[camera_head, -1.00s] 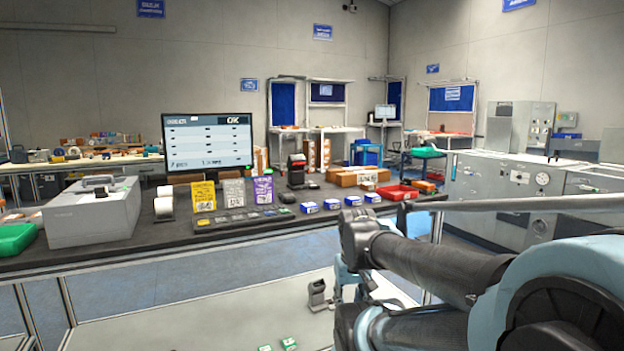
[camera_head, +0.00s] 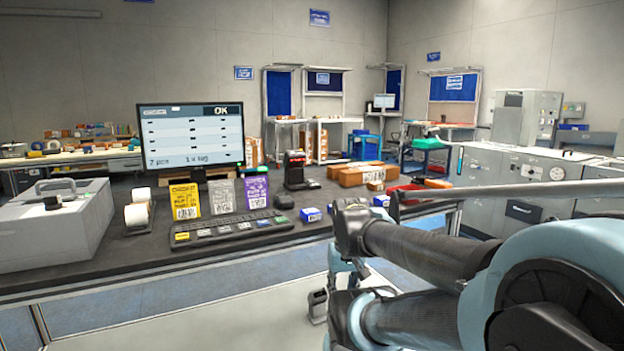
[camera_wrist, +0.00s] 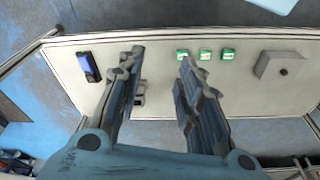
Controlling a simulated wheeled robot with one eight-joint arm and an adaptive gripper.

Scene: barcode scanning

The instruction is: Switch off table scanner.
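A black upright device with a red part (camera_head: 296,170) stands on the dark tabletop (camera_head: 225,250), right of the monitor; it looks like the table scanner. Its switch is too small to make out. A small grey device (camera_head: 317,305) stands on the lower shelf; it also shows in the wrist view (camera_wrist: 140,92), partly behind a finger. My gripper (camera_wrist: 163,60) is open and empty, its fingers apart above the pale lower shelf. It is apart from the black and red device. In the head view my arm fills the lower right.
A monitor (camera_head: 191,135) reading OK stands behind a keyboard (camera_head: 230,228) and yellow, grey and purple cards. A grey case (camera_head: 55,230) is at left. Brown boxes (camera_head: 360,174) and a red tray (camera_head: 405,194) are at right. The lower shelf holds several small items, including a grey box (camera_wrist: 282,68).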

